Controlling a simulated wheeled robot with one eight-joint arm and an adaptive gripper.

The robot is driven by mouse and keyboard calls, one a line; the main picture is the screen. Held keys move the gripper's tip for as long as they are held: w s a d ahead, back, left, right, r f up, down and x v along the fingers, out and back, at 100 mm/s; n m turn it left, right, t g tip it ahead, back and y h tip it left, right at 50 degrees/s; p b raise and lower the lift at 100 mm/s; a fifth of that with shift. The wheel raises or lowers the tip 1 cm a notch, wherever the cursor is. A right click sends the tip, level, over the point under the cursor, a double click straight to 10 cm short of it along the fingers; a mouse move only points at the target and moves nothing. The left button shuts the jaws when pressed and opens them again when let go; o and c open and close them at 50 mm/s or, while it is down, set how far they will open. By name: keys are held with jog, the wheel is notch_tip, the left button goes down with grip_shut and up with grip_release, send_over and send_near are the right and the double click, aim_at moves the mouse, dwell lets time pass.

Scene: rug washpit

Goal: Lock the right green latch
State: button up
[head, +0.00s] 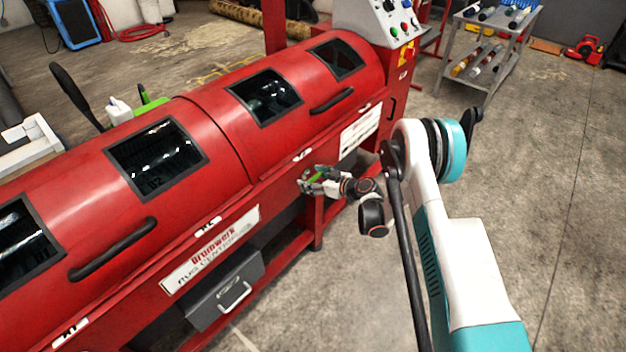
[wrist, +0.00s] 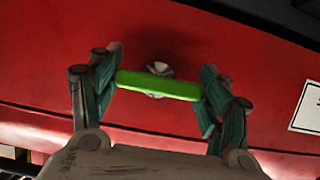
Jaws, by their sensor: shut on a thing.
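The green latch (wrist: 160,84) is a bar on a round metal pivot (wrist: 158,69) on the red machine's front. In the wrist view it lies nearly level, tilted slightly down to the right. My gripper (wrist: 160,88) has one finger at each end of the bar and is shut on it lengthwise. In the head view my gripper (head: 313,181) is at the machine's front below the seam between two lids, and only a little of the green latch (head: 316,176) shows past the fingers.
The long red drum machine (head: 215,125) has dark windows and black lid handles (head: 332,101). A control panel (head: 391,20) stands at its far end. A grey drawer (head: 226,290) is below the front. The concrete floor to the right is open, with a grey cart (head: 489,45) at the back.

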jog(key=shift+d, duration=0.1)
dwell(0.4)
jog(key=o, duration=1.1)
jog(key=shift+s, duration=0.1)
jog(key=v, duration=1.2)
jog(key=shift+r, duration=0.15)
